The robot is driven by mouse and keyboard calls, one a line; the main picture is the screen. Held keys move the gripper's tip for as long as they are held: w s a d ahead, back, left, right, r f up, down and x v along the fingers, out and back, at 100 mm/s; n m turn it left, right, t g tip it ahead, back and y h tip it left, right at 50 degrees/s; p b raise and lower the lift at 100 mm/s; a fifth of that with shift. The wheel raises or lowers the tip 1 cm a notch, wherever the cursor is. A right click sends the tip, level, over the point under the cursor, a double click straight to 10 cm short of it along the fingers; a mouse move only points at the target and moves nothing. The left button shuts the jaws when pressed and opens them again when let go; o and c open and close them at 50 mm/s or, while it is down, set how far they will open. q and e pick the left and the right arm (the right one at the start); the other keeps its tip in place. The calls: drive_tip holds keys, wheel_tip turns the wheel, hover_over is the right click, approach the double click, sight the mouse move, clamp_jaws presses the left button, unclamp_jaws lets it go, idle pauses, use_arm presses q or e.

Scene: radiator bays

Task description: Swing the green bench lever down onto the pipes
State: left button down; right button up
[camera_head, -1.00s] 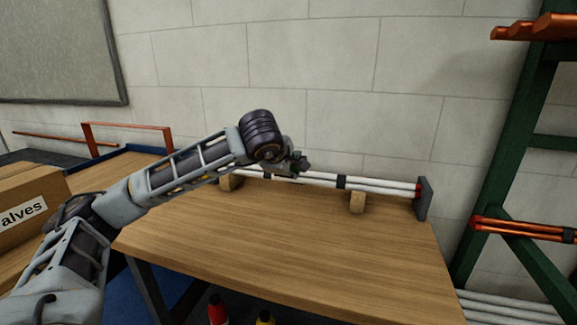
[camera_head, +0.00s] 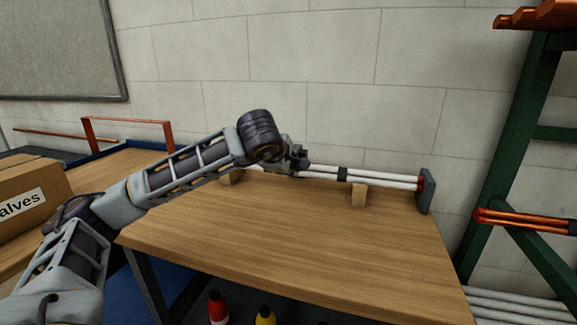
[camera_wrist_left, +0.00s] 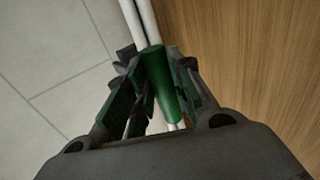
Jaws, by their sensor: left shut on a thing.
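White pipes (camera_head: 390,180) with dark bands lie along the back of the wooden bench (camera_head: 290,240) on wooden blocks. My left gripper (camera_head: 301,160) is at the pipes, left of the dark end plate. In the left wrist view, its fingers (camera_wrist_left: 160,88) are shut on the green lever (camera_wrist_left: 163,92), a green bar in line with the white pipes (camera_wrist_left: 139,20). I cannot tell whether the lever touches the pipes. In the head view my arm and gripper hide the lever and the left part of the pipes. My right gripper is not in view.
A dark end plate (camera_head: 427,191) stands at the pipes' right end. A wooden block (camera_head: 359,195) supports them. A green rack (camera_head: 505,150) with copper pipes stands right. A cardboard box (camera_head: 30,205) is at left. The front of the bench is clear.

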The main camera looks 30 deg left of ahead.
use_arm(q)
drive_tip(key=c, duration=1.6)
unclamp_jaws()
drive_tip(key=shift+s+d+f+g, duration=0.1)
drive_tip(key=shift+s+f+g, duration=0.1)
drive_tip(key=shift+f, duration=0.4)
drive_tip(key=shift+s+d+f+g, duration=0.1)
drive_tip(key=shift+f+g, duration=0.1)
drive_tip(key=shift+f, duration=0.4)
drive_tip(key=shift+o, duration=1.4)
drive_tip(key=shift+s, duration=0.1)
drive_tip(key=shift+o, duration=0.3)
drive_tip(key=shift+a, duration=0.1)
drive_tip(key=shift+r, duration=0.15)
drive_tip(key=v, duration=1.2)
drive_tip(key=shift+r, duration=0.2)
drive_tip(key=shift+r, duration=0.15)
